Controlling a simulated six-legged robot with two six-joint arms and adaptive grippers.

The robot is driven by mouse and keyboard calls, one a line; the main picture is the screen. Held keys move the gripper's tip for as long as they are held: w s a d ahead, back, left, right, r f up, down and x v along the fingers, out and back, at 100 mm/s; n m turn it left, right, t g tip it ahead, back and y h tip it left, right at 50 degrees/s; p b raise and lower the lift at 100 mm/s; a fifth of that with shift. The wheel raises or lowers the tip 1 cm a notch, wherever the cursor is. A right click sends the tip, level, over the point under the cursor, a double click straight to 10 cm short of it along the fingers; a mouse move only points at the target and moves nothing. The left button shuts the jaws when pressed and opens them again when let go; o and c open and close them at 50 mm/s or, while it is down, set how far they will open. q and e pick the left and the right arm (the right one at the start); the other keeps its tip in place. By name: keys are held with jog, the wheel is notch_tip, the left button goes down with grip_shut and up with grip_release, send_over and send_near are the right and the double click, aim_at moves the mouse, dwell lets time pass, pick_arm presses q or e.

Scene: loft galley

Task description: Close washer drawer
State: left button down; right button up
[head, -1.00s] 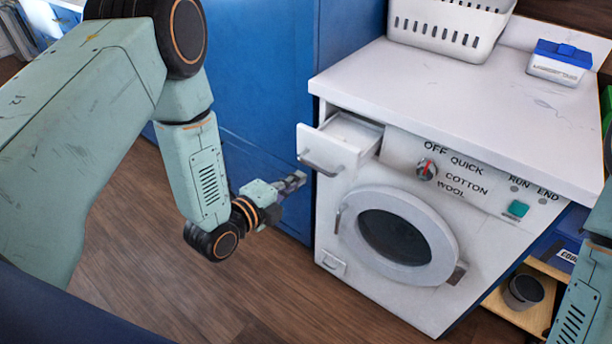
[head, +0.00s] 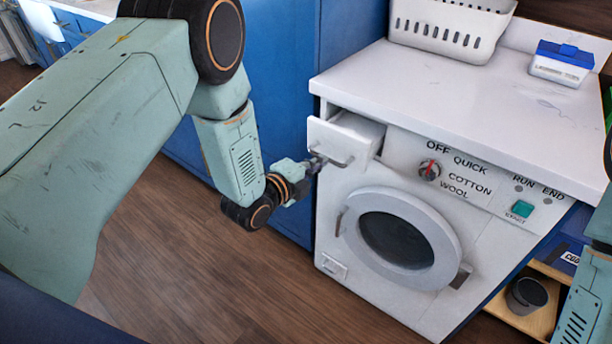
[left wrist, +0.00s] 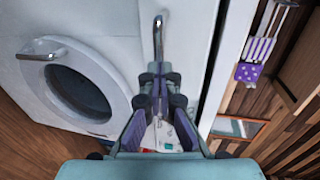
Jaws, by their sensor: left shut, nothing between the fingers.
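The white washer (head: 355,255) has its detergent drawer (head: 328,137) at the upper left of its front. The drawer is partly pulled out, and its inside shows from above. A metal handle (head: 338,161) is on the drawer front. My left gripper (head: 318,162) is shut and empty, with its fingertips against or very close to the drawer front beside the handle's left end; contact is hard to tell. In the left wrist view, the shut fingers (left wrist: 158,72) point toward a metal handle (left wrist: 158,36). My right gripper is out of view.
The washer's round door (head: 400,235) is below the panel, with a dial (head: 430,170) and teal button (head: 521,209) above. A white basket (head: 450,28) and a blue-lidded box (head: 562,62) stand on the counter. Blue cabinets (head: 285,110) are left; the wooden floor in front is clear.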

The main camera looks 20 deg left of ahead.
aim_at(335, 148)
pick_arm(q)
jog(key=b+x, duration=0.1)
jog(key=x, duration=0.1)
jog(key=b+x, duration=0.1)
jog(key=x, duration=0.2)
jog(key=r+x, duration=0.1)
jog(key=x, duration=0.1)
jog(key=shift+w+b, duration=0.4)
jog(key=shift+w+d+r, duration=0.15)
jog(key=shift+w+d, duration=0.05)
jog(key=shift+w, duration=0.2)
jog(key=shift+r, duration=0.25)
jog(key=shift+s, duration=0.1)
